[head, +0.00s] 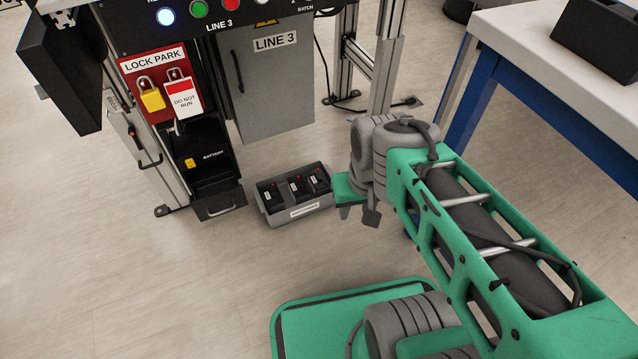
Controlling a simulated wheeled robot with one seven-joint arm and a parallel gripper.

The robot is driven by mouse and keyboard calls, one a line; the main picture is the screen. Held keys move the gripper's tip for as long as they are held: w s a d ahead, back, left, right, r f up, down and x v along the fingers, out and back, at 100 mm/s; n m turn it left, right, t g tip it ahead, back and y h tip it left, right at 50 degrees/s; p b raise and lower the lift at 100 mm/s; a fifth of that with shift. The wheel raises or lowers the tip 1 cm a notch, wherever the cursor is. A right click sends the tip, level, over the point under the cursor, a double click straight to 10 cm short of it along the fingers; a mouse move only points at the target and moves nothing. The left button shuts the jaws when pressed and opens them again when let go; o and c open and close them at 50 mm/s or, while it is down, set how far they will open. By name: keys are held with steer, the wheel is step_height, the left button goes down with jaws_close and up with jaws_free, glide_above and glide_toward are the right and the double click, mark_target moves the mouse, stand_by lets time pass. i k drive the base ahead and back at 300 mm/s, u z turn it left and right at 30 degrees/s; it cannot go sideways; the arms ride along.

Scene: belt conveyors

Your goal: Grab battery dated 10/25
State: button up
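A grey bin (305,212) stands on the floor in front of the Line 3 machine. It holds three dark batteries side by side: a left one (274,194), a middle one (297,187) and a right one (318,180). Each shows a small pale label and a bit of red; the dates are too small to read. My gripper (358,215) hangs just right of the bin, pointing down. Its two fingers look apart, with nothing seen between them.
The Line 3 machine (275,85) has a red lock board (150,68) with a yellow padlock (152,98) and a tag. Below is a battery bay (205,170) with an open drawer (218,205). A blue-legged table (535,50) stands right. Floor left is clear.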

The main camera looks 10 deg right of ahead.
mark_target(319, 185)
steer(key=u, duration=0.75)
steer(key=i, duration=0.4)
steer(key=u, duration=0.25)
